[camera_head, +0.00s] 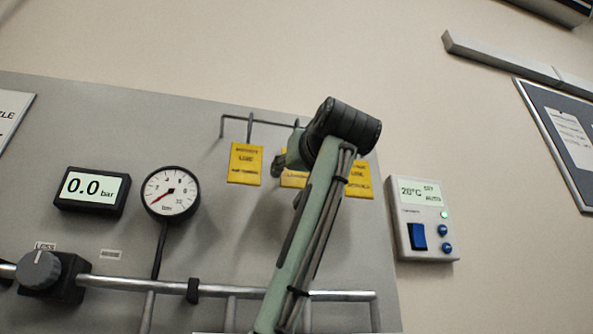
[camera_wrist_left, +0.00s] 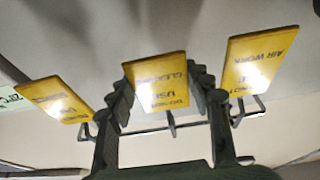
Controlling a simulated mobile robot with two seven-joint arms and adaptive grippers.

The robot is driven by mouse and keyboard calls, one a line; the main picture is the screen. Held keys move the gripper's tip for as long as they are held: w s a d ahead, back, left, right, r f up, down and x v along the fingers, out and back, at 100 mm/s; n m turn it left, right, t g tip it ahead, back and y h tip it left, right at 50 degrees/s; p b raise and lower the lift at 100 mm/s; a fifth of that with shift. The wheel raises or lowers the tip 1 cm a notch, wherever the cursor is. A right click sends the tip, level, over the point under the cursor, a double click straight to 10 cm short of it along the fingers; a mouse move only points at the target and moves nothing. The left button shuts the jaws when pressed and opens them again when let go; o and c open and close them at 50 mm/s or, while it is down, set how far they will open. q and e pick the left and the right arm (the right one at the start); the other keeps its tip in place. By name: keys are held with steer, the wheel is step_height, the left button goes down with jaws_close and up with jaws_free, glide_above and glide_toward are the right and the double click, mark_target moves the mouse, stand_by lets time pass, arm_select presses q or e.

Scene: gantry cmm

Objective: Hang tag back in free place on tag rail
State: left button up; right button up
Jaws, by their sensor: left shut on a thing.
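My left gripper (camera_head: 290,163) is at the tag rail (camera_head: 262,122) on the grey panel, partly hidden behind my own arm. In the left wrist view it is shut on the middle yellow tag (camera_wrist_left: 157,84), which sits between its two fingers. That tag also shows in part in the head view (camera_head: 291,181). A prong of the rail (camera_wrist_left: 171,127) shows near the held tag; I cannot tell whether the tag is on it. One yellow tag (camera_head: 245,164) hangs to the left and another (camera_head: 359,181) to the right. My right gripper is not in view.
A digital pressure display (camera_head: 91,191) and a round gauge (camera_head: 170,193) are left of the tags. A metal pipe (camera_head: 240,292) runs below with a knob (camera_head: 40,270). A wall controller (camera_head: 421,222) is to the right. The neighbouring tags are close to my fingers.

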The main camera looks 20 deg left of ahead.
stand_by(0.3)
arm_select(q)
steer(key=o, duration=1)
steer(key=v, duration=1.2)
